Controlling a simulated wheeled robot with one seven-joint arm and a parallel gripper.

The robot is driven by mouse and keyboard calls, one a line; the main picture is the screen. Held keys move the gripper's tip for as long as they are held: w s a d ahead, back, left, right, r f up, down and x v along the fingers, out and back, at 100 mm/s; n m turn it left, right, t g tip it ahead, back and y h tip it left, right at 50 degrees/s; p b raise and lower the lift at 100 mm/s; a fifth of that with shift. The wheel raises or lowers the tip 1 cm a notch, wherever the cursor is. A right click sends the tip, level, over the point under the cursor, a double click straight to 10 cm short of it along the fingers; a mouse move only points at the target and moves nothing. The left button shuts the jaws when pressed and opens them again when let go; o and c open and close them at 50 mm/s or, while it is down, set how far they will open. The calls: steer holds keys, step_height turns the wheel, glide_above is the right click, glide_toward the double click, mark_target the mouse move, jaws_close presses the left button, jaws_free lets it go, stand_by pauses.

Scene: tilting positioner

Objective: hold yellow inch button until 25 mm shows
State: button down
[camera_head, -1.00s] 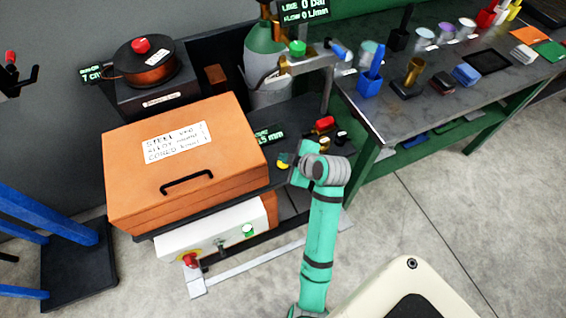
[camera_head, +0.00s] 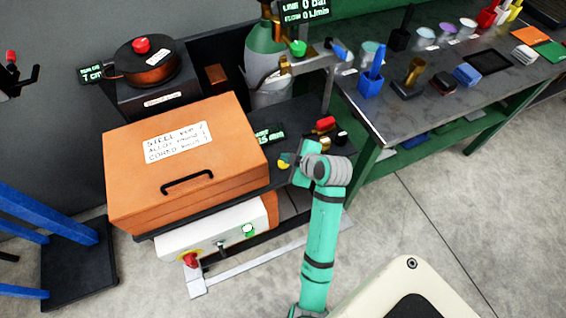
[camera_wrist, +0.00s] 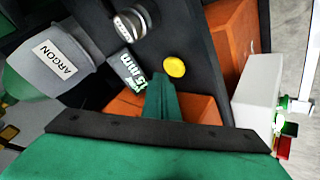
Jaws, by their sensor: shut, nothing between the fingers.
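The yellow button (camera_wrist: 174,66) is a round cap on the dark panel in the wrist view. A yellow spot at the same place shows in the head view (camera_head: 283,161), beside my wrist. My gripper (camera_wrist: 160,80) is shut and empty, its green fingertips just short of the button in the wrist picture. I cannot tell whether they touch it. The small display (camera_wrist: 125,68) next to the button shows green digits ending in "5 mm". In the head view the display (camera_head: 269,135) seems to read 15 mm, but its first digit is unclear.
An orange box (camera_head: 230,150) stands left of the panel. Below it is a white control box (camera_head: 205,232) with a red knob and a green button. A grey argon cylinder (camera_wrist: 62,62) stands behind. A red knob (camera_head: 325,123) sits close to my wrist.

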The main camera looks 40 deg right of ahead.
steer(key=shift+a, duration=0.15)
steer(key=shift+w+f, duration=0.1)
steer(key=shift+f, duration=0.05)
steer(key=shift+f, duration=0.25)
steer(key=shift+w+a, duration=0.1)
steer(key=shift+w+a+f, duration=0.1)
stand_by(0.3)
